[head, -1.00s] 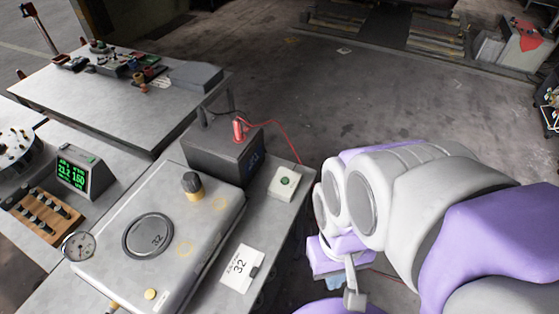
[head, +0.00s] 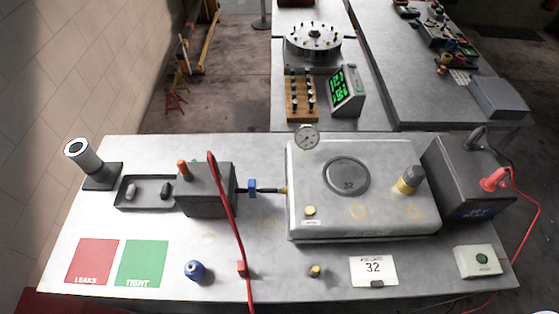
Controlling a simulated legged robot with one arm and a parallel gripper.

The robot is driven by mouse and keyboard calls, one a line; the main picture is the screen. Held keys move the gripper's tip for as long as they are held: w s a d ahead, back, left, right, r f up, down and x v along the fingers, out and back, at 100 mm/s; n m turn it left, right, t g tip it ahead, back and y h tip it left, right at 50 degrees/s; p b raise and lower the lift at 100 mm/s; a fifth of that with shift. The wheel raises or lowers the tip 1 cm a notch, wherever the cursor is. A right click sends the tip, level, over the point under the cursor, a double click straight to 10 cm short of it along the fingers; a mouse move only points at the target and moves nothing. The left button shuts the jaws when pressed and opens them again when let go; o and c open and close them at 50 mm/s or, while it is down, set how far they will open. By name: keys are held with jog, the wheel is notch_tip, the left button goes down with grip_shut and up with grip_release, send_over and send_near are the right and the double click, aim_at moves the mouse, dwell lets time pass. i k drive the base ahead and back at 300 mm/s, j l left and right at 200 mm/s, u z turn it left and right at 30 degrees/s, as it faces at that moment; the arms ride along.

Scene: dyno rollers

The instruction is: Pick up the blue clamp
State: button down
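A small blue block-shaped piece (head: 252,187), which looks like the blue clamp, sits on the dark hose between the dark box (head: 208,190) and the pale metal case (head: 300,222). A second blue item, a rounded knob-like piece (head: 193,270), rests near the front of the grey bench (head: 330,288), right of the green TIGHT square. My gripper is not in view now. Only a pale sliver shows at the bottom right corner, too little to identify.
A red cable (head: 229,215) crosses the bench front from the dark box. A red square (head: 96,262) and green square (head: 142,264) lie at left. Bare bench shows around the front pieces.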

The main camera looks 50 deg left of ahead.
aim_at(253, 187)
jog(key=k+u, duration=0.15)
jog(key=u, duration=2.1)
jog(key=l+z, duration=0.35)
jog(key=l, duration=0.95)
